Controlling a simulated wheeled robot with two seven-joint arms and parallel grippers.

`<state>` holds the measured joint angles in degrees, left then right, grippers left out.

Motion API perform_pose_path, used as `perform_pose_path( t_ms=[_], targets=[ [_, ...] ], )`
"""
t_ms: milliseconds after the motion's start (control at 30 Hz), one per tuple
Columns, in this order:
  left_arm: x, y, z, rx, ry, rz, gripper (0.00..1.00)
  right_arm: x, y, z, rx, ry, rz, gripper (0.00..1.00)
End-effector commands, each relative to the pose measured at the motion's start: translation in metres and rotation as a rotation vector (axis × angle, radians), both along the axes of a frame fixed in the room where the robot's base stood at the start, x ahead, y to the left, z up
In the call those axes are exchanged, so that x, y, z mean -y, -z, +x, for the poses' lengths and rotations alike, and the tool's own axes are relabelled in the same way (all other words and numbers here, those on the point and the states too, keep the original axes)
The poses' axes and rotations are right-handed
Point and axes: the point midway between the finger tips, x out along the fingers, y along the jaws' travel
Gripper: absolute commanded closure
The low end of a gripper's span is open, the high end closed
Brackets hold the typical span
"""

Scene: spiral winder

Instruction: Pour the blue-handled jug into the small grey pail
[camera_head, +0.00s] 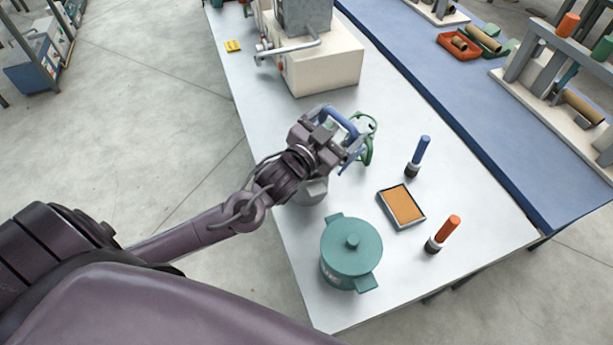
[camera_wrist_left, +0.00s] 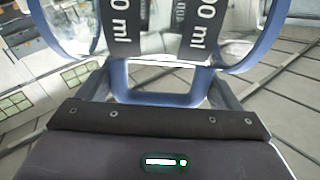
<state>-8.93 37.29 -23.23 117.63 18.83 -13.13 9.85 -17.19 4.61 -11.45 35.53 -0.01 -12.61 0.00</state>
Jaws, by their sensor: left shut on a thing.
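The blue-handled jug (camera_head: 338,114) is at my left gripper (camera_head: 343,142), which is shut on its blue handle. In the left wrist view the blue handle (camera_wrist_left: 158,98) runs between the fingers, and the clear body with "ml" lettering shows beyond it. The jug's tilt and contents are hard to tell. A small grey pail (camera_head: 309,193) stands on the white table, partly hidden under my left wrist; its opening is mostly covered. My right gripper is not in view.
A green-handled vessel (camera_head: 368,150) stands just right of the gripper. A teal lidded pot (camera_head: 351,249) is at the front. An orange-topped tray (camera_head: 402,206), a blue-handled stamp (camera_head: 418,157) and an orange-handled stamp (camera_head: 443,235) lie to the right. A cream machine (camera_head: 322,66) stands behind.

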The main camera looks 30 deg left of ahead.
Motion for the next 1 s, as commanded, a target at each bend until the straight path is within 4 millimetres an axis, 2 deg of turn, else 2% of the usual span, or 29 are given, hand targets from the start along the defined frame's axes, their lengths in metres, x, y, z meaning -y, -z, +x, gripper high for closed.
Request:
perform_pose_path(
  t_ms=[267,600,1000],
  targets=[
    [0.001,-0.001,0.000,0.004,0.000,0.012,0.62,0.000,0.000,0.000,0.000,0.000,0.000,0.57],
    [0.027,-0.005,-0.005,0.067,0.000,0.312,0.62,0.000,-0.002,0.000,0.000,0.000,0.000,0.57],
    [0.031,-0.002,-0.006,0.080,-0.001,0.382,0.62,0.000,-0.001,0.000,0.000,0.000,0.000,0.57]
  ],
)
